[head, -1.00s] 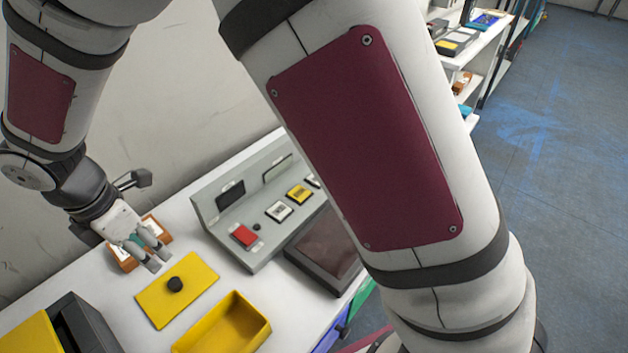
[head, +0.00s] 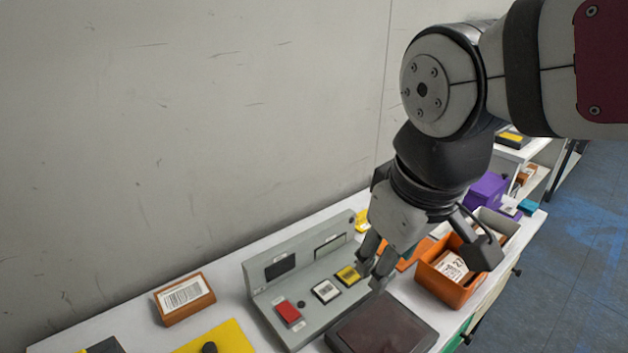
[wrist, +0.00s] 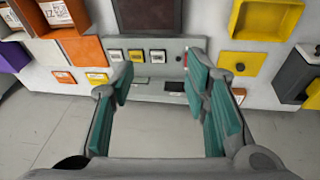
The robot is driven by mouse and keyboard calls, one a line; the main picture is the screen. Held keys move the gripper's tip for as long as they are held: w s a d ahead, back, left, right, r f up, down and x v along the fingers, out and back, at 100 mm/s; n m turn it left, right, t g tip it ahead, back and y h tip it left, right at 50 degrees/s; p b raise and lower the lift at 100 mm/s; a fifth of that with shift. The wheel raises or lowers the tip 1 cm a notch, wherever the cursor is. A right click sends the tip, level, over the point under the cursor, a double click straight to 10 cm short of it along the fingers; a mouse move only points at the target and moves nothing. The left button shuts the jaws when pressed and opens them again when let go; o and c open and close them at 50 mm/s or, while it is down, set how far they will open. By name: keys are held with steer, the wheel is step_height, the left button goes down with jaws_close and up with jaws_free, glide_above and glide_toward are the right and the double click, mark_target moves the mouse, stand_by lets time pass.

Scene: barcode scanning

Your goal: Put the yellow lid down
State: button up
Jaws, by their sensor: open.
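The yellow lid (head: 228,338) is a flat plate with a black knob. It lies on the white table at the bottom of the head view, partly cut off by the frame edge. It also shows in the wrist view (wrist: 243,74), right of the grey console and beside the open yellow box (wrist: 267,20). My gripper (head: 374,272) is open and empty, above the right part of the grey console, well to the right of the lid. In the wrist view my gripper (wrist: 159,85) has its teal-padded fingers spread wide with nothing between them.
The grey console (head: 318,310) has a red button and several label tiles, with a dark screen (head: 385,330) in front. An orange box (head: 432,287) holding labelled items stands right of my gripper. A brown labelled box (head: 184,298) stands behind the lid. A purple box (head: 485,190) is farther right.

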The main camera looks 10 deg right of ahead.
steer(key=s+d+m, duration=0.2)
steer(key=s+m, duration=0.2)
steer(key=s, duration=0.1)
steer(key=shift+s+d+f+t+y, duration=0.2)
steer(key=shift+d+t+y, duration=0.1)
steer(key=shift+t, duration=0.1)
steer(key=shift+a+r, duration=0.1)
steer(key=shift+r, duration=0.05)
